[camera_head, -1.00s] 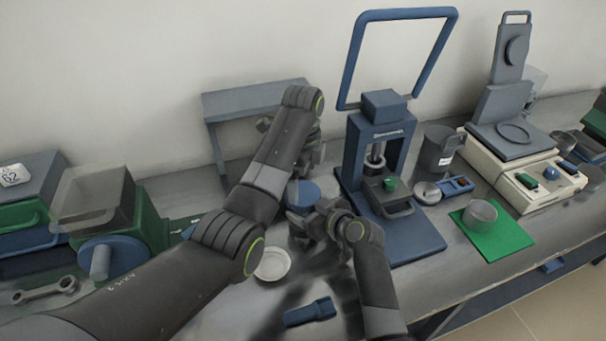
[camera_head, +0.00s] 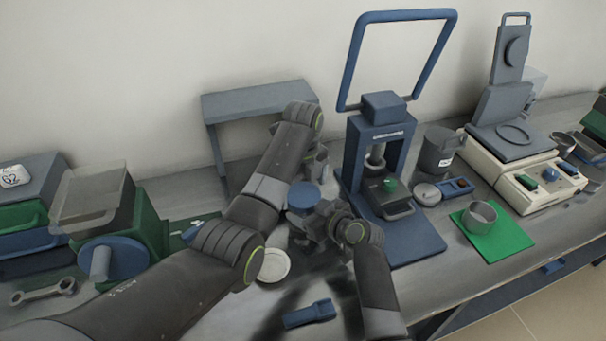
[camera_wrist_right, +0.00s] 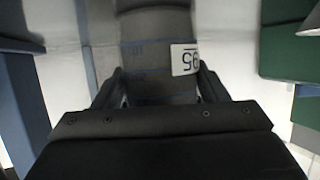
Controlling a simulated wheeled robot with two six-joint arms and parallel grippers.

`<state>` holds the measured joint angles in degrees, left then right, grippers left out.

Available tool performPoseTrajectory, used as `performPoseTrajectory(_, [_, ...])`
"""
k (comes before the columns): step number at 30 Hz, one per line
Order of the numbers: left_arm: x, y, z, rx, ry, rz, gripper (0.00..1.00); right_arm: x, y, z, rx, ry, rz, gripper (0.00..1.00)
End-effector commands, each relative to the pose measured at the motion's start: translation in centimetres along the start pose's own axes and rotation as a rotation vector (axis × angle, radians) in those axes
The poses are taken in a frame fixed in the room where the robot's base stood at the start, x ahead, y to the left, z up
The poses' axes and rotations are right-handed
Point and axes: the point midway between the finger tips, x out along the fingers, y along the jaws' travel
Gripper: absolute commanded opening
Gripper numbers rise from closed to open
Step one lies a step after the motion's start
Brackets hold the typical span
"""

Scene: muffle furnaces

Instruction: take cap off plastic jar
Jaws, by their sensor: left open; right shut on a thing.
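The plastic jar (camera_wrist_right: 150,65) is a grey, see-through cylinder with a white number label and blue lines, seen in the right wrist view. A round blue cap (camera_head: 302,196) shows in the head view, just left of my right gripper; the jar's body below it is mostly hidden by my arms. My right gripper (camera_head: 322,226) is shut on the jar, with one finger at each side of it in the right wrist view (camera_wrist_right: 160,92). My left gripper (camera_head: 315,170) is open, pointing down close above and behind the cap. Its fingertips are hard to make out.
A white dish (camera_head: 273,265) and a blue tool (camera_head: 309,314) lie in front. A blue press (camera_head: 402,232) stands right of my grippers, with a grey mug (camera_head: 437,152) beyond. A grey stand (camera_head: 258,101) is behind. A green machine (camera_head: 146,215) is at left.

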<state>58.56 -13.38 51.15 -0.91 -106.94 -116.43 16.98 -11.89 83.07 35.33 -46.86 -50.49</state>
Motion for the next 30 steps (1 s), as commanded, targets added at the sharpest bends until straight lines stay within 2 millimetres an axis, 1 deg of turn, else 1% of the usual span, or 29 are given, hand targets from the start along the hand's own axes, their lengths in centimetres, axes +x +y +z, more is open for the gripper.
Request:
performPoseTrajectory(1, [0.6, 0.0, 0.0, 0.0, 0.001, 0.002, 1.0, 0.0, 0.0, 0.1, 0.001, -0.001, -0.001, 0.03])
performPoseTrajectory(3, [1.1, 0.0, 0.0, 0.0, 0.0, 0.001, 1.0, 0.0, 0.0, 0.1, 0.001, -0.001, -0.001, 0.03])
performPoseTrajectory(6, [1.6, 0.0, 0.0, 0.0, -0.001, 0.001, 1.0, 0.0, 0.0, 0.1, 0.001, -0.001, -0.001, 0.03])
performPoseTrajectory(14, [1.7, 0.0, 0.0, 0.0, -0.001, 0.0, 1.0, 0.0, 0.0, 0.1, 0.001, -0.001, -0.001, 0.03])
performPoseTrajectory(17, [1.7, 0.0, 0.0, 0.0, -0.001, 0.0, 0.88, 0.0, 0.0, 0.1, 0.001, -0.001, -0.001, 0.03])
performPoseTrajectory(24, [1.7, 0.0, 0.0, -0.001, -0.001, 0.0, 0.57, 0.0, 0.0, 0.1, 0.001, -0.001, -0.001, 0.03])
performPoseTrajectory(30, [1.6, 0.0, 0.0, -0.025, -0.001, -0.001, 0.56, 0.0, 0.0, 0.1, 0.001, -0.001, -0.001, 0.03])
